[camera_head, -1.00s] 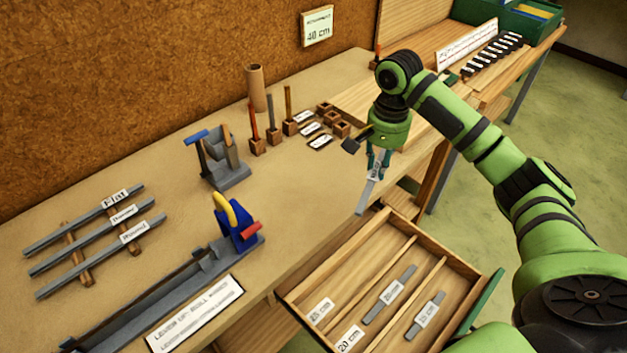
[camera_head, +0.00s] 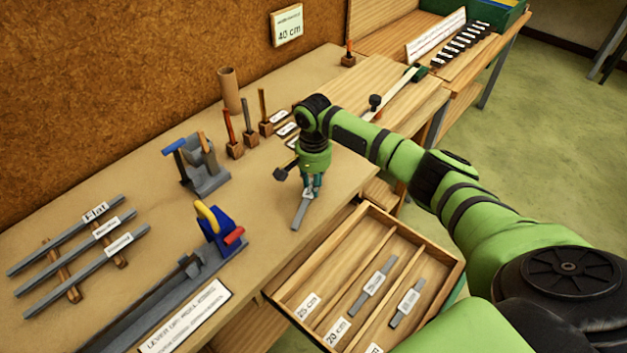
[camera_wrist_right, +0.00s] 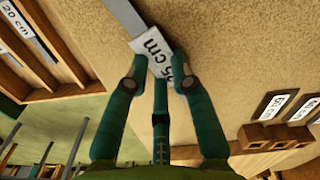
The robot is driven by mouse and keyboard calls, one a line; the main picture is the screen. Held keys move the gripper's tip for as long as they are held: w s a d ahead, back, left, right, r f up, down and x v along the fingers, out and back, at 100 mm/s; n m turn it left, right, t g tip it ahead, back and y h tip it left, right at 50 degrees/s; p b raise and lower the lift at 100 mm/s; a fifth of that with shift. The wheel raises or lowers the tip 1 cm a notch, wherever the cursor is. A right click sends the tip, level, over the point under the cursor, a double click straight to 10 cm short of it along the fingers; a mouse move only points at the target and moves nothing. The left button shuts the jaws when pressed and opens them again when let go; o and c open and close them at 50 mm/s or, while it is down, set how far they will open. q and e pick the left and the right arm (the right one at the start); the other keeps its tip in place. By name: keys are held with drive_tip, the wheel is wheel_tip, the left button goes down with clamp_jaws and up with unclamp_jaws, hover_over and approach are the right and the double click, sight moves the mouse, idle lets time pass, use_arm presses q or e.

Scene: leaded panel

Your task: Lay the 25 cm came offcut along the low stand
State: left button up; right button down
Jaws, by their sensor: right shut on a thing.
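The came offcut (camera_head: 300,212) is a grey strip with a white tag; in the wrist view the tag (camera_wrist_right: 155,48) ends in "5 cm". My right gripper (camera_head: 312,187) is shut on it near the tag, and the strip (camera_wrist_right: 122,14) runs out beyond the fingers (camera_wrist_right: 160,72). It slants over the bench near the front edge, behind the drawer; I cannot tell whether it touches the bench. I cannot surely pick out the low stand; at left, two wooden battens (camera_head: 71,290) carry grey cames tagged Flat and other names. My left gripper is out of view.
The open drawer (camera_head: 452,262) juts from the bench front with tagged strips (camera_head: 372,287) inside. A grey trough with a blue vice (camera_head: 218,232) lies along the front left. A grey tool holder (camera_head: 207,178) and several upright tools (camera_head: 248,135) stand behind. Bench between is clear.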

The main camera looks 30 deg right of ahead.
drive_tip(key=shift+f, duration=0.1)
drive_tip(key=c, duration=1.1)
unclamp_jaws()
drive_tip(key=shift+o, duration=0.2)
